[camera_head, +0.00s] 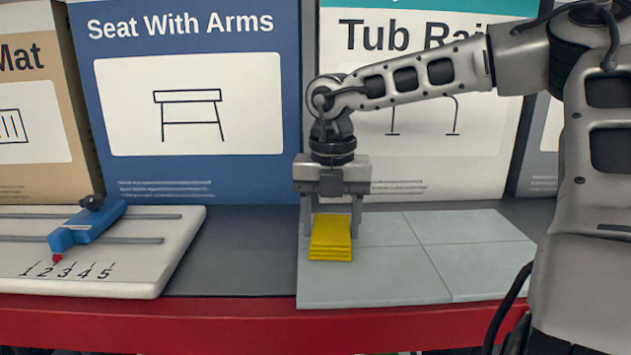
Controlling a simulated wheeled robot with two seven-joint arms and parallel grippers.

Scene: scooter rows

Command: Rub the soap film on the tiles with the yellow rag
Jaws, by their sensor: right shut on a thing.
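The yellow rag (330,240) is a folded, layered block at the left part of the grey tiles (390,277). My right gripper (332,222) points down from above and is shut on the rag, a finger on each side of it. The rag is low over the tiles; I cannot tell whether it presses on them. The tiles form a flat panel with thin seams. I cannot make out a soap film on them; part of the panel is hidden behind the rag and gripper. My left gripper is not in view.
A white board (120,268) with rails, a blue slider (85,225) and numbers lies at the left. Large boxes, including a blue one (190,175), stand along the back. A red edge (230,325) runs along the front. Dark shelf surface (233,250) is free between board and tiles.

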